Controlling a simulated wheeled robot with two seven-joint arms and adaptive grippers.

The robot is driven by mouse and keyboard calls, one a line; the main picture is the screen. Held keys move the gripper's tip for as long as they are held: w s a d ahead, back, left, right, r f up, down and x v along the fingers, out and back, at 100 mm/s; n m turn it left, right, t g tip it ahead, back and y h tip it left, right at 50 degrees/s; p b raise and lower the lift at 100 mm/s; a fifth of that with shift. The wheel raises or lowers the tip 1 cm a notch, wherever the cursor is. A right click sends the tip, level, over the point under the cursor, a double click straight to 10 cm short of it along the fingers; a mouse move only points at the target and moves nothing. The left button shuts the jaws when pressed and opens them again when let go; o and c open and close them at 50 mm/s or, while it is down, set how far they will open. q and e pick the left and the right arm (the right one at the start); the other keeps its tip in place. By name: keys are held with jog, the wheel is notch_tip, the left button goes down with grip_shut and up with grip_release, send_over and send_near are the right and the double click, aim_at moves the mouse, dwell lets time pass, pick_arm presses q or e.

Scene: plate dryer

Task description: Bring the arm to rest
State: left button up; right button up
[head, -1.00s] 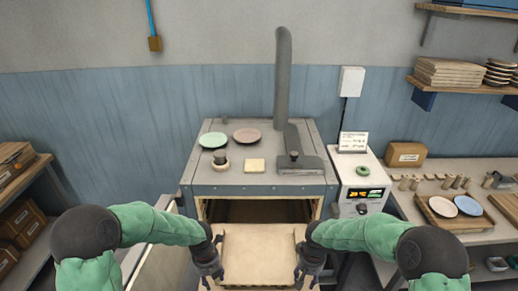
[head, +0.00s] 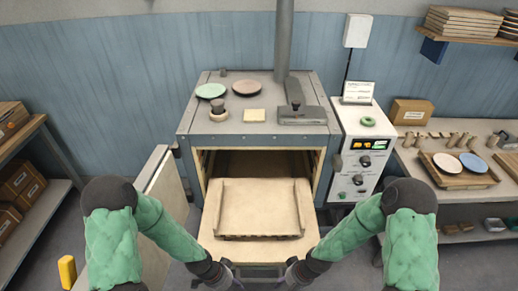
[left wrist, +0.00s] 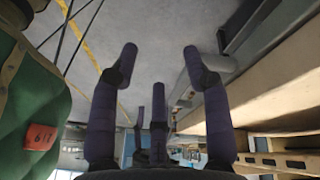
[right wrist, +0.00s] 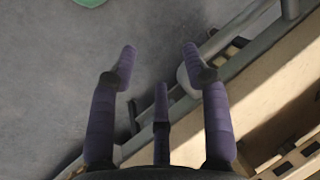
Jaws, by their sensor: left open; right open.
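My left gripper (head: 222,279) is low at the front left of the wooden tray (head: 258,207). It is open and empty, its fingers (left wrist: 160,65) spread over bare floor in the left wrist view. My right gripper (head: 291,275) is low at the tray's front right. It is open and empty too, with its fingers (right wrist: 160,65) over floor in the right wrist view. The tray sits on a pale board in front of the dryer's opening (head: 262,163). Both grippers appear apart from the tray.
The dryer (head: 262,142) stands ahead, with a green plate (head: 211,91) and a brown plate (head: 246,88) on top. Its open door (head: 162,205) is at the left. A control box (head: 357,170) stands to the right, beside a bench with plates. A shelf (head: 40,195) is at far left.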

pick_arm(q)
jog(key=s+f+n+b, duration=0.4)
jog(key=s+f+n, duration=0.3)
jog(key=n, duration=0.6)
jog(key=shift+s+a+f+n+t, duration=0.15)
jog(key=shift+s+f+n+t, duration=0.15)
jog(key=shift+f, duration=0.25)
pick_arm(e)
jog(key=s+f+m, duration=0.1)
jog(key=s+f, duration=0.7)
pick_arm(q)
jog(key=shift+w, duration=0.1)
